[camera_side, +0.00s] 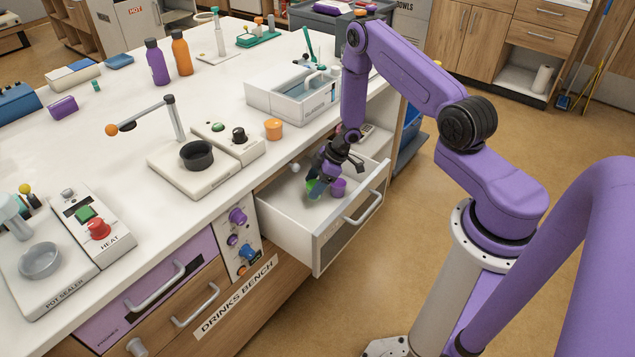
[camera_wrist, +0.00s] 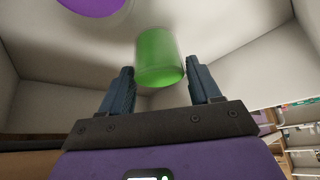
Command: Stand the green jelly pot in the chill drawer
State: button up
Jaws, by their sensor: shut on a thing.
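The chill drawer (camera_side: 305,230) is pulled out from the bench, its white inside open at the top. My gripper (camera_side: 318,183) reaches down into it, shut on the green jelly pot (camera_side: 311,188). In the wrist view the green pot (camera_wrist: 160,57) shows between the two dark fingers of my gripper (camera_wrist: 163,88), over the pale drawer inside. The fingers partly hide the pot in the side view. I cannot tell whether its base touches the drawer floor.
A purple pot (camera_side: 338,187) stands in the drawer just right of the green pot; it also shows at the top left of the wrist view (camera_wrist: 90,4). An orange pot (camera_side: 273,129) and a white bin (camera_side: 292,98) stand on the bench above. Drawer walls are close around my gripper.

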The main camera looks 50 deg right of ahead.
jog(key=d+f, duration=0.1)
jog(key=w+d, duration=0.1)
jog(key=shift+d+f, duration=0.3)
jog(key=shift+f, duration=0.1)
jog(key=shift+w+d+f, duration=0.2)
jog(key=shift+d+f, duration=0.15)
jog(key=shift+f, duration=0.05)
jog(key=shift+f, duration=0.25)
jog(key=o, duration=1.1)
jog(key=shift+r, duration=0.35)
jog(key=v, duration=1.2)
